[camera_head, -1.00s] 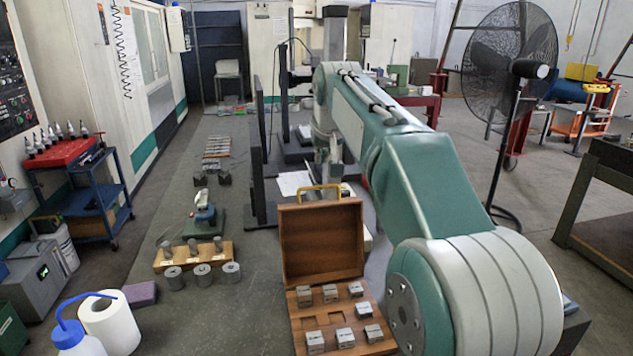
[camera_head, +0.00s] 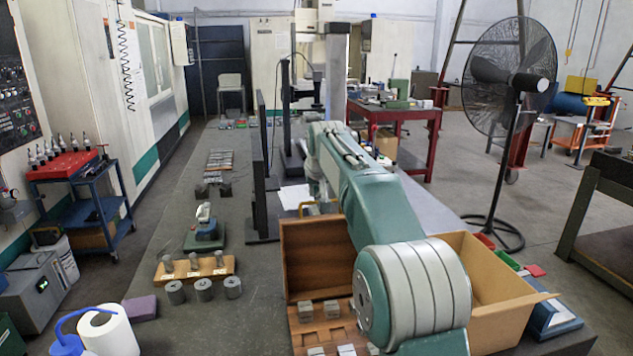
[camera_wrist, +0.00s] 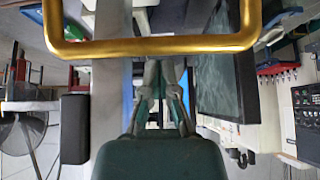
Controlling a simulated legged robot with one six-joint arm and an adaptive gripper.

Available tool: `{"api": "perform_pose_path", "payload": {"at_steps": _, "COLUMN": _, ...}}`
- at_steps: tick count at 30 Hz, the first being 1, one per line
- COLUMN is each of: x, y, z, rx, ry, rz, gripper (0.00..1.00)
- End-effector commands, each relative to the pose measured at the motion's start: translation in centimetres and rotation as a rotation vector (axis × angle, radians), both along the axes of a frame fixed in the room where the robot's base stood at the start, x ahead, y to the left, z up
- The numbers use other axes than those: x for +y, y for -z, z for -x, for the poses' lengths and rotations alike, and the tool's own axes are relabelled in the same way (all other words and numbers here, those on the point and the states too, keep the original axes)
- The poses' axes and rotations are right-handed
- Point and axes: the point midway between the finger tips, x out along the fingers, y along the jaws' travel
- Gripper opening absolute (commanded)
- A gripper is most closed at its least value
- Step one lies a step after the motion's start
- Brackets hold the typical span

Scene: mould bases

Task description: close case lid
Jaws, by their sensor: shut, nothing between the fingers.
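The wooden case (camera_head: 335,335) lies open on the bench in the head view, with grey metal blocks in its base. Its lid (camera_head: 312,258) stands roughly upright at the back of the base. A brass handle (camera_head: 307,208) shows just above the lid's top edge, and it spans the top of the wrist view (camera_wrist: 150,46). My gripper (camera_wrist: 160,72) is shut and empty in the wrist view, its fingers appearing below the handle; contact cannot be told.
An open cardboard box (camera_head: 512,308) stands right of the case. Dark upright panels (camera_head: 262,170) stand behind the lid. Metal cylinders (camera_head: 204,289) and a wooden holder (camera_head: 194,267) lie to the left. A paper roll (camera_head: 112,334) stands at the front left.

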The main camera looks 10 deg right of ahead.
Motion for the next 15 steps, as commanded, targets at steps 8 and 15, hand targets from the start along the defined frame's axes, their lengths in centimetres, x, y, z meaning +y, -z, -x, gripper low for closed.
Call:
{"api": "perform_pose_path", "payload": {"at_steps": 8, "x": 0.0, "y": -0.5, "z": 2.7, "rx": -0.002, "ry": 0.001, "rz": 0.001, "gripper": 0.0}}
{"api": "perform_pose_path", "payload": {"at_steps": 15, "x": 0.0, "y": -0.4, "z": 4.0, "rx": -0.001, "ry": 0.001, "rz": 0.001, "gripper": 0.0}}
